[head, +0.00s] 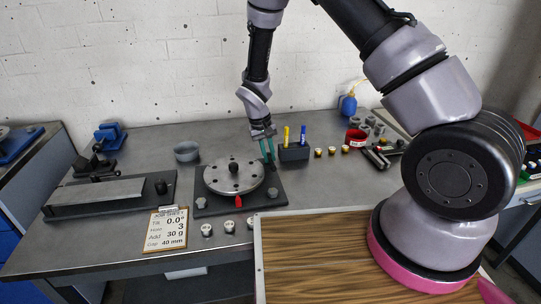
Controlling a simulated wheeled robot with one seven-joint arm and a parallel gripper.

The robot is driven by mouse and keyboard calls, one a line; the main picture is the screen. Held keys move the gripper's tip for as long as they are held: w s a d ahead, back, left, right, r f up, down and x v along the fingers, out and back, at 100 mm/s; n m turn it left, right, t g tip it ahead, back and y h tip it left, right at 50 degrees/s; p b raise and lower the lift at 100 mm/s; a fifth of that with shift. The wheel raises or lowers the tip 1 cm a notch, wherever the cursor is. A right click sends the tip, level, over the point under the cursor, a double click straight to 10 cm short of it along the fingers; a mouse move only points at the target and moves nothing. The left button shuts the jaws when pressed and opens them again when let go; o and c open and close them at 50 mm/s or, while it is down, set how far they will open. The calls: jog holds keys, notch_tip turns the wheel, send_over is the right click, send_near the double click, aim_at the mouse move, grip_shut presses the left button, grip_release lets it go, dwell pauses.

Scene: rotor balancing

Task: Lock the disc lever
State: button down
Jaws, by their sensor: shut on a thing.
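The round grey disc (233,175), with several holes and a black centre knob (233,168), sits on a dark base plate (222,206). A red pointer (238,201) shows at the disc's front edge. My gripper (268,158), with teal fingers, points down at the plate's back right corner, just right of the disc. It is shut on a small dark part there, apparently the disc lever; the fingers mostly hide it, so its angle cannot be told.
A pen holder (294,153) stands close to the right of my gripper. A clipboard (166,230) and several small weights (206,230) lie in front. A wooden board (330,260) fills the near right.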

jog(key=shift+a+m, duration=0.1)
jog(key=shift+m, duration=0.2)
jog(key=c, duration=1.1)
grip_release()
jog(key=r, duration=0.3)
jog(key=a+r, duration=0.1)
jog(key=r, duration=0.3)
jog(key=a+r, duration=0.1)
jog(key=r, duration=0.2)
jog(key=shift+s+r, duration=0.1)
jog(key=shift+r, duration=0.25)
